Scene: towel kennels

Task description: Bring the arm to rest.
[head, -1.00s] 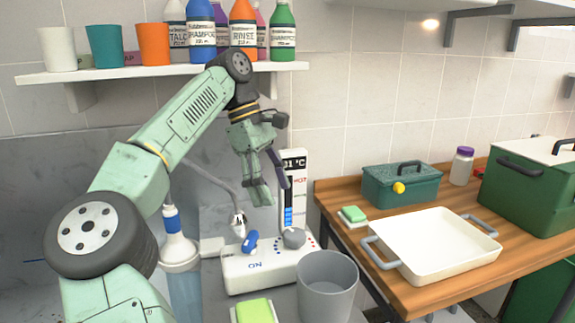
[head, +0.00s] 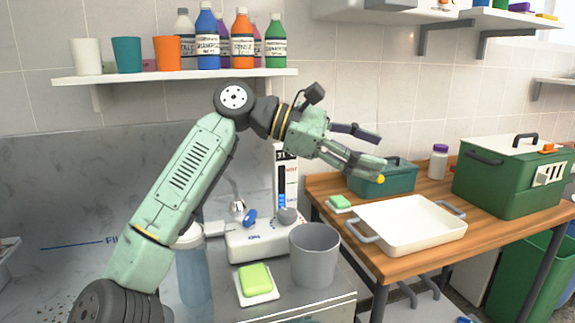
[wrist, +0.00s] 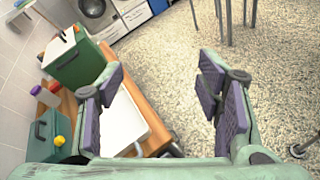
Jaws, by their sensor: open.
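My gripper (head: 368,148) is open and empty. In the head view it reaches out to the right in mid-air, its fingers in front of the teal box (head: 398,178) and hiding part of it. My arm (head: 190,165) is raised and bent at the elbow in front of the wall shelf.
The wooden table (head: 420,258) at right bears a white tray (head: 410,230), a green soap and a large green box (head: 505,180). A grey cup (head: 315,255) and a white device (head: 255,240) stand on the counter. Bottles and cups line the shelf (head: 180,79). Speckled floor (wrist: 190,50) is open beyond.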

